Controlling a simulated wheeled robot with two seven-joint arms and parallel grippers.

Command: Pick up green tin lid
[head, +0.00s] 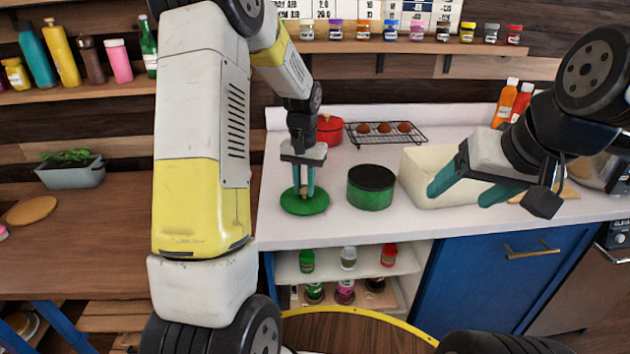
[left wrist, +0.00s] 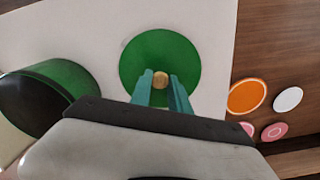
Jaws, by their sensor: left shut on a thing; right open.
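The green tin lid (head: 304,204) is a flat green disc with a small tan knob, at the left front of the white counter. It also shows in the left wrist view (left wrist: 185,62), with the knob (left wrist: 160,79) between the fingertips. My left gripper (head: 305,190) points down at the lid and is shut on its knob. I cannot tell whether the lid touches the counter. The green tin (head: 370,195), with a dark top, stands just to the right of the lid. My right gripper (head: 474,191) is open and empty over the cream bin.
A cream bin (head: 415,180) stands right of the tin. A wire rack (head: 360,138) with brown round items and a red pot (head: 329,130) are behind. The white counter's front edge (head: 330,239) is close to the lid. A shelf with jars lies below.

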